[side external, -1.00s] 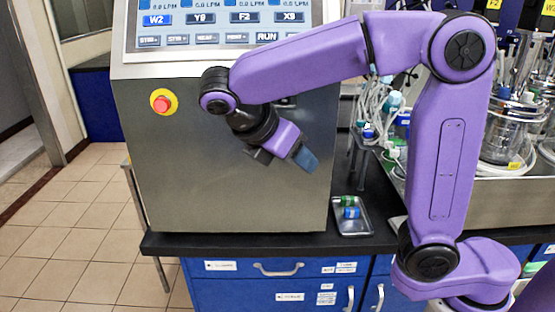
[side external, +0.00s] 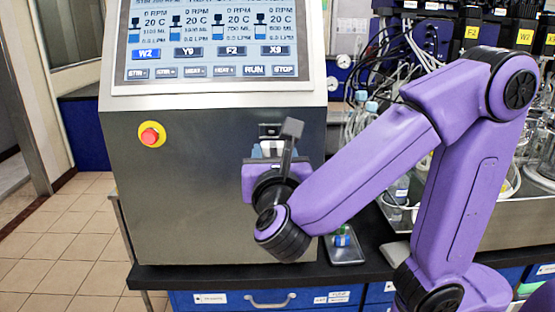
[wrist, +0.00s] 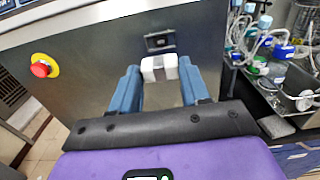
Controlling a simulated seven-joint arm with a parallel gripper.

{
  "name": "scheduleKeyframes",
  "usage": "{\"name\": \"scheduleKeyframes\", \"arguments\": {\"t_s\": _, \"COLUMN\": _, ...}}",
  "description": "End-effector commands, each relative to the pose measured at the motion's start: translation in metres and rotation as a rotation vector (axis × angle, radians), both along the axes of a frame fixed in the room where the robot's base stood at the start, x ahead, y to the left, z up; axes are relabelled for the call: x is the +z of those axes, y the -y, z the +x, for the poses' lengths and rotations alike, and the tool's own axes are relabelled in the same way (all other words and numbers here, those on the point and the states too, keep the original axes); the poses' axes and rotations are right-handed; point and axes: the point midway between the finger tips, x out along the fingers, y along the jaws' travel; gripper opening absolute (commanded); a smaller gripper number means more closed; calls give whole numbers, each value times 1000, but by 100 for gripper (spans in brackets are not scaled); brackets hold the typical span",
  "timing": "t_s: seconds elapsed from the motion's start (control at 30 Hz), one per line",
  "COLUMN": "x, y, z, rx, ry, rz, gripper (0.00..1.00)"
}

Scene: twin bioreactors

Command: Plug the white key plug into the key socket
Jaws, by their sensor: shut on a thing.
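The white key plug (wrist: 160,69) is a small white block with a grey stripe, between the blue fingertips of my gripper (wrist: 159,76) in the wrist view. My gripper is shut on it and faces the steel panel. In the side view, the gripper (side external: 270,152) is in front of the panel, with the plug only partly showing. The key socket (wrist: 159,41) is a dark rectangular fitting on the panel, just above the plug in the wrist view. It also shows in the side view (side external: 270,130). Bare steel shows between plug and socket; the depth gap is unclear.
A red emergency button (side external: 150,135) on a yellow ring is left on the steel cabinet, below a touchscreen (side external: 215,45). A small metal tray (side external: 347,255) with green and blue items sits on the black bench. Glassware and tubing (wrist: 265,45) stand at the right.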

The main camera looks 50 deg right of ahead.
Motion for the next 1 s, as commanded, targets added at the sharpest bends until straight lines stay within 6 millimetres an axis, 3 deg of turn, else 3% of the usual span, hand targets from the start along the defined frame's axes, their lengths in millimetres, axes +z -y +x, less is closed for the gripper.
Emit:
{"name": "scheduleKeyframes", "arguments": {"t_s": 0.6, "x": 0, "y": 36, "z": 35, "rx": -6, "ry": -1, "rz": 1, "gripper": 15}}
{"name": "scheduleKeyframes", "arguments": {"t_s": 1.0, "x": 0, "y": 42, "z": 42, "rx": -4, "ry": -1, "rz": 1, "gripper": 15}}
